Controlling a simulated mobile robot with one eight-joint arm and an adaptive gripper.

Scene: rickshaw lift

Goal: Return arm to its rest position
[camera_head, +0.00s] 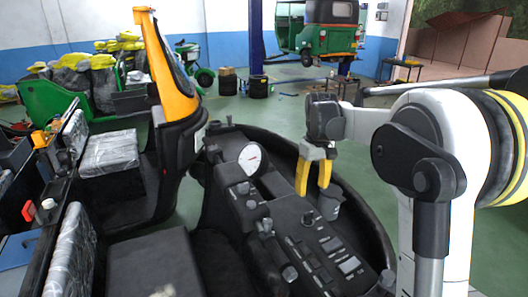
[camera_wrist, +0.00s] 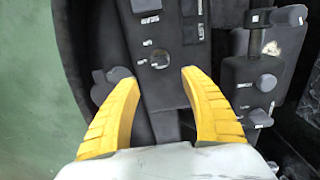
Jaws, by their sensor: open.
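My gripper (camera_head: 314,178) has yellow fingers and hangs pointing down above the black control console (camera_head: 300,222) in the head view. In the wrist view my gripper (camera_wrist: 162,88) shows its two yellow fingers spread apart with nothing between them. My white and dark grey arm (camera_head: 445,130) reaches in from the right and bends down at its end. Below the fingers in the wrist view lie the console panel (camera_wrist: 160,60) with labels and a knob. Whether the fingertips touch the console cannot be told.
A round white gauge (camera_head: 251,158) and small levers stand on the console. A yellow and black seat-like part (camera_head: 175,85) rises to its left. A green rickshaw (camera_head: 328,32) is raised at the back. Green floor (camera_head: 225,110) is open behind the console.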

